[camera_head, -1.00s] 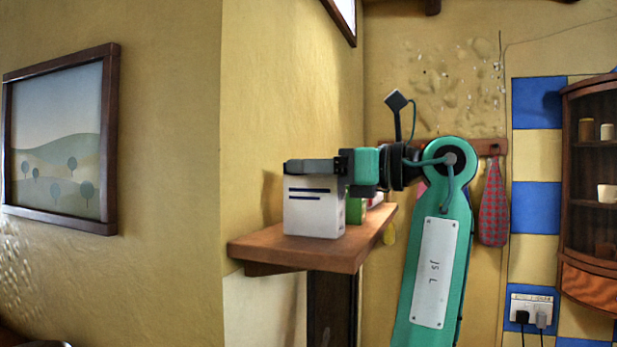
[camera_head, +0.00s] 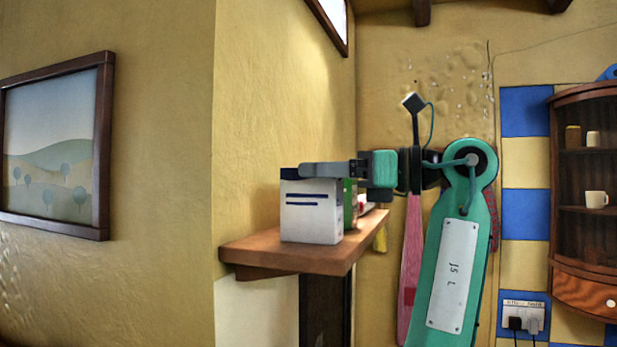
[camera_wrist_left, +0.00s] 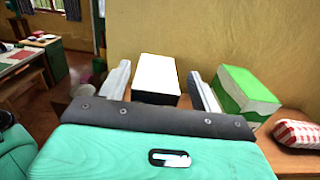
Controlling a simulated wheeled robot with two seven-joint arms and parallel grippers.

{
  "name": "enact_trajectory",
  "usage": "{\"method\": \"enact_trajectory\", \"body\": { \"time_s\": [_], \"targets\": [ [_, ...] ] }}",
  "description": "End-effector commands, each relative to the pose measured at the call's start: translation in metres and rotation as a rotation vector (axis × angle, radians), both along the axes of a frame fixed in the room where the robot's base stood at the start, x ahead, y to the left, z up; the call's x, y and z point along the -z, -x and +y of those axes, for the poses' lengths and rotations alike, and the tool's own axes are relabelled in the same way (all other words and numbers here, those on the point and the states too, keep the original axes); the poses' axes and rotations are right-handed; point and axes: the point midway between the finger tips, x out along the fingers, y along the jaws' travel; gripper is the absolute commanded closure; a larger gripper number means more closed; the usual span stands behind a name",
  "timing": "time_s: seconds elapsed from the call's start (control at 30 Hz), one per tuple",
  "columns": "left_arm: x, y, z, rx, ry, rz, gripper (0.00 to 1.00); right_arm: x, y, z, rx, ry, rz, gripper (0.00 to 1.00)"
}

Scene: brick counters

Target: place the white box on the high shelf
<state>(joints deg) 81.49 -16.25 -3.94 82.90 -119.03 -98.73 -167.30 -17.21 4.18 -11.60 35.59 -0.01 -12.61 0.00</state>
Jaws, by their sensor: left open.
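The white box (camera_head: 311,214) with dark blue stripes stands upright on the wooden shelf (camera_head: 288,257), near its front. My left gripper (camera_head: 318,170) reaches in from the right at the height of the box's top. In the wrist view, the white box (camera_wrist_left: 157,74) shows between the two open fingers of my left gripper (camera_wrist_left: 160,88), with a visible gap to each finger. The fingertips cover part of the box's upper edge in the head view. My right gripper is in neither view.
A green and white box (camera_wrist_left: 243,92) stands beside the white box, right of the fingers in the wrist view. A red checked item (camera_wrist_left: 297,134) lies farther right. The wall (camera_head: 262,120) rises close behind the shelf. A dark corner cabinet (camera_head: 590,240) is at far right.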

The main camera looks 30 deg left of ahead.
Motion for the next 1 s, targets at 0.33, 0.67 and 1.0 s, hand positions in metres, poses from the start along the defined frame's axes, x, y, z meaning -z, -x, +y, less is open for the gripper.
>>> {"method": "enact_trajectory", "body": {
  "time_s": [0.33,0.67,1.0],
  "targets": [
    [0.001,-0.016,-0.068,0.001,0.000,0.000,0.35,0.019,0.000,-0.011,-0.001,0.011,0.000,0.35],
    [0.000,-0.020,-0.084,0.000,0.001,-0.001,0.35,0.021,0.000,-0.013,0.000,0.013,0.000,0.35],
    [0.043,-0.081,-0.074,0.097,-0.072,0.026,0.35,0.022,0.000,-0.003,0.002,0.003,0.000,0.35]
  ]
}}
